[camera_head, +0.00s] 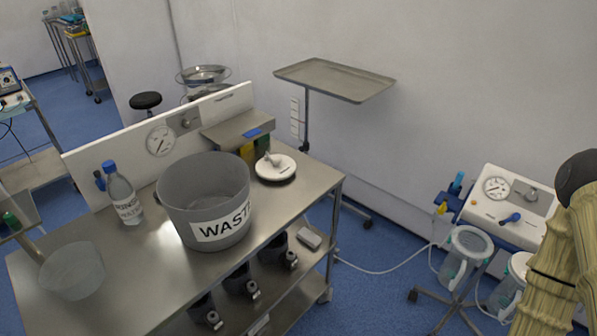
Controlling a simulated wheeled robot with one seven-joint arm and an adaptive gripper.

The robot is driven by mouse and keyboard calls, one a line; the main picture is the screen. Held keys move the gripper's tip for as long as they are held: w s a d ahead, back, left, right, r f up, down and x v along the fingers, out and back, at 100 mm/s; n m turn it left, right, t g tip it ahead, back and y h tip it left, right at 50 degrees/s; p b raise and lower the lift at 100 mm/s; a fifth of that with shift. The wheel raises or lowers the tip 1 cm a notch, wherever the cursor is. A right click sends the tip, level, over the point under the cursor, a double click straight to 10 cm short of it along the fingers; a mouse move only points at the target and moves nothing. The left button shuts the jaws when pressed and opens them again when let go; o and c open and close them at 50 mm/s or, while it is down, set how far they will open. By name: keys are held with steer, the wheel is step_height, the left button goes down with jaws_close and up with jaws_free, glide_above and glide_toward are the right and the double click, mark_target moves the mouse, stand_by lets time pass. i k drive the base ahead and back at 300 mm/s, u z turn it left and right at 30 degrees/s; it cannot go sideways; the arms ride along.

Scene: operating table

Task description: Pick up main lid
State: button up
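A white round lid (267,172) with an upright grip on top lies at the right rear of the steel cart's top (310,187). I take it for the main lid; no label on it can be read. A grey bin (181,203) marked WASTE stands open to the left of the lid, close to it. A beige part of my own arm shows at the right edge, well apart from the cart. My gripper is not in view.
A bottle with a blue cap (122,196) and a clear bowl (72,272) stand on the cart's left. A white gauge panel (100,158) lines its back. A steel tray stand (340,78) is behind. A suction unit (500,205) stands right, its hose crossing the floor.

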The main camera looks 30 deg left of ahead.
mark_target(275, 167)
steer(key=u, duration=0.3)
steer(key=i, duration=0.25)
steer(key=u, duration=1.05)
